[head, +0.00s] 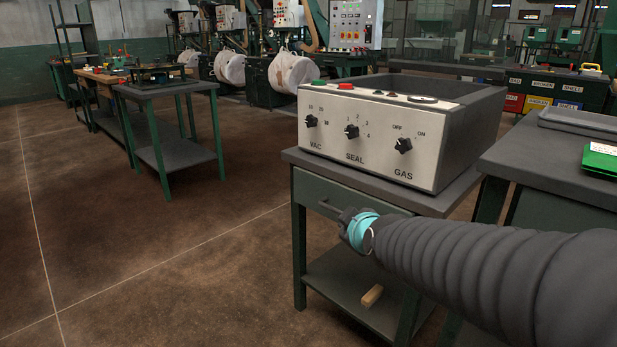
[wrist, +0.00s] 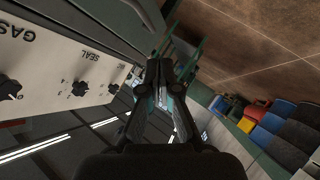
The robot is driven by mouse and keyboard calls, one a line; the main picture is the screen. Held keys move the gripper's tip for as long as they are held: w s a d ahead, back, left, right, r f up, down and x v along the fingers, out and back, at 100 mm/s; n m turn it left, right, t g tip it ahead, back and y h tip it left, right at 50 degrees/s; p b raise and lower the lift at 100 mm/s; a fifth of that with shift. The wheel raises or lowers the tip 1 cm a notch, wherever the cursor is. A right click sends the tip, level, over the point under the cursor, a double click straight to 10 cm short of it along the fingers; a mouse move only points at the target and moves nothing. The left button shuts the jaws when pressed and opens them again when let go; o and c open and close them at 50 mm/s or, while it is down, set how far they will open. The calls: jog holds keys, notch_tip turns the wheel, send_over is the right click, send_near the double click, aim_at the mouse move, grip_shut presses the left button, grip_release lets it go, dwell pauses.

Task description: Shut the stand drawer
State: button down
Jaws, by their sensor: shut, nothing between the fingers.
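The stand (head: 299,245) is a green-legged table with a dark top and a lower shelf. Its drawer (head: 318,190) has a grey-green front just under the top. How far the drawer stands out is hard to tell. My gripper (head: 342,214) is in front of the drawer face, with its arm coming from the right and covering the drawer's right part. A thin dark piece by the fingertips may be the handle or a finger; contact is unclear. In the wrist view, my gripper (wrist: 160,68) has its fingers together with nothing between them.
A vacuum sealer (head: 375,130) with VAC, SEAL and GAS knobs sits on the stand. A wooden block (head: 372,296) lies on the lower shelf. Another bench (head: 560,150) stands close on the right. The floor to the left is open, with a small table (head: 165,88) beyond.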

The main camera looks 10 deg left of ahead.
jog(key=w+a+n+t, duration=0.3)
jog(key=w+a+n, duration=0.1)
jog(key=w+a, duration=0.45)
jog(key=n+t+h+p, duration=0.1)
jog(key=n+t+p, duration=0.1)
jog(key=n+t, duration=0.15)
send_near(305, 173)
jog(key=w+a, duration=0.2)
jog(key=a, duration=0.1)
jog(key=w, duration=0.1)
jog(key=w+d, duration=0.1)
jog(key=w, duration=0.1)
jog(key=shift+w+d+r+n+g, duration=0.1)
jog(key=shift+d+r+n+g, duration=0.15)
jog(key=shift+d+r+g, duration=0.15)
jog(key=shift+w+d, duration=0.2)
jog(key=shift+w, duration=0.15)
